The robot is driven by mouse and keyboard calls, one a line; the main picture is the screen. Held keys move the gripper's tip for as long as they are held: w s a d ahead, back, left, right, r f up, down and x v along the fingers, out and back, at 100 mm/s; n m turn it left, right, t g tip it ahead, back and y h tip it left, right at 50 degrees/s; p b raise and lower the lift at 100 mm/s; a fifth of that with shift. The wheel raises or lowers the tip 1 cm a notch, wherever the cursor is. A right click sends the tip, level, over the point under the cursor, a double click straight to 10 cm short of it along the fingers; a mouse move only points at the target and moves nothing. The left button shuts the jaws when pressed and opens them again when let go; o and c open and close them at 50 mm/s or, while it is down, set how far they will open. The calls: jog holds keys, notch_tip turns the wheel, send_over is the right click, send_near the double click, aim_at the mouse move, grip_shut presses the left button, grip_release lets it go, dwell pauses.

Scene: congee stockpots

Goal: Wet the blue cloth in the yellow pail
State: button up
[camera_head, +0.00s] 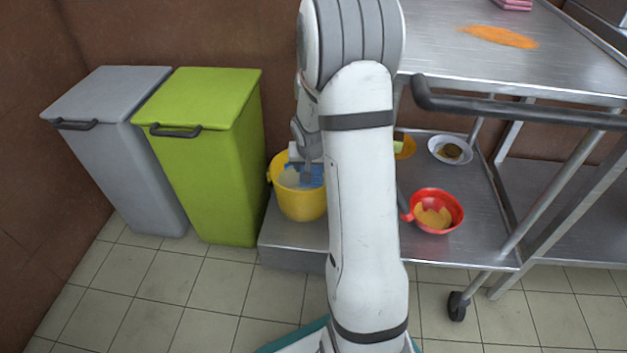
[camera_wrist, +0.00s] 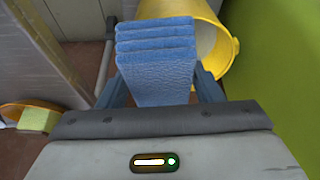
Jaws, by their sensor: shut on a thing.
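My gripper (camera_wrist: 158,88) is shut on the folded blue cloth (camera_wrist: 156,50), which sits between its two fingers in the wrist view. The yellow pail (camera_head: 300,206) stands on a low metal platform in the head view, with something pale inside it. My gripper (camera_head: 306,172) is over the pail's mouth, pointing down, and a bit of the blue cloth (camera_head: 319,174) shows at the mouth. My arm hides the pail's right side. The pail (camera_wrist: 184,9) also shows behind the cloth in the wrist view. I cannot tell whether the cloth touches the water.
A green bin (camera_head: 205,160) and a grey bin (camera_head: 120,150) stand left of the pail. On the lower shelf (camera_head: 470,240) are a red colander (camera_head: 452,200), a plate (camera_head: 436,146) and an orange bowl with a sponge (camera_wrist: 38,120). Orange spill (camera_head: 500,37) lies on the upper table.

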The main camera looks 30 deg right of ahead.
jog(key=shift+w+d+f, duration=0.1)
jog(key=shift+d+f, duration=0.05)
jog(key=shift+f, duration=0.15)
jog(key=shift+w+d+f, duration=0.85)
jog(key=shift+w+f, duration=1.05)
jog(key=shift+w, duration=2.8)
notch_tip(320, 180, down, 13)
jog(key=shift+w, duration=0.15)
notch_tip(320, 180, up, 15)
jog(key=p, duration=1.2)
